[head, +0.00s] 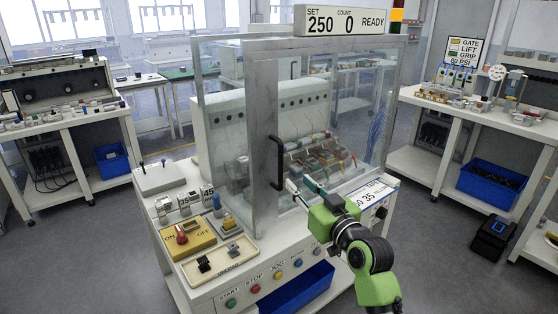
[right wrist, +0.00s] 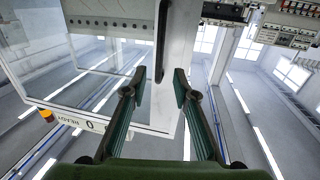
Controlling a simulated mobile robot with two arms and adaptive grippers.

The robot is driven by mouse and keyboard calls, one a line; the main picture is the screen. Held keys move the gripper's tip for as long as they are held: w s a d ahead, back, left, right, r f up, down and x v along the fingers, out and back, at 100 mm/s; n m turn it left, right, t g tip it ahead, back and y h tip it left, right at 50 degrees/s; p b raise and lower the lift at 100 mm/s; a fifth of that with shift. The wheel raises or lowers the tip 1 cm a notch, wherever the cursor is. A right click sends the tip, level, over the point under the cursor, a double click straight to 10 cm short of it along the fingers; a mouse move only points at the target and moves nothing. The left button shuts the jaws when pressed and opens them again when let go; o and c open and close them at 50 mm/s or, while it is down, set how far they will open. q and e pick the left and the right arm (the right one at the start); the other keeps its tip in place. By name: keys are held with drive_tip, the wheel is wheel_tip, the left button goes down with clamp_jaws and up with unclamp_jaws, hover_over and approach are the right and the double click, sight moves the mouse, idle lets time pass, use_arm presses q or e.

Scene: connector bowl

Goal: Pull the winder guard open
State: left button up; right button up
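The winder guard (head: 232,110) is a clear box front with a grey metal door strip. It stands around the winder in the middle of the head view. Its black upright handle (head: 277,165) is on the door strip; it also shows in the right wrist view (right wrist: 161,40). My right gripper (head: 297,190) is just right of the handle's lower part. In the right wrist view its two fingers (right wrist: 159,78) are apart, with the handle's end showing in the gap between the tips. I cannot tell whether they touch it. My left gripper is not in view.
The winder bench has an ON/OFF switch box (head: 188,238), a small tray (head: 220,262) and coloured buttons along its front edge. A blue bin (head: 297,290) sits below. Side benches stand left and right, with open floor between.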

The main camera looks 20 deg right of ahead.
sight(282, 166)
drive_tip(key=w, duration=0.3)
drive_tip(key=w+a+p, duration=0.1)
drive_tip(key=w, duration=0.6)
drive_tip(key=shift+w+a, duration=0.35)
drive_tip(key=shift+w, duration=0.05)
drive_tip(key=shift+w+p, duration=0.3)
drive_tip(key=shift+w, duration=0.3)
drive_tip(key=shift+a, duration=0.1)
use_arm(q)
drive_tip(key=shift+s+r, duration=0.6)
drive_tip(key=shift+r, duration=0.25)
use_arm(e)
clamp_jaws()
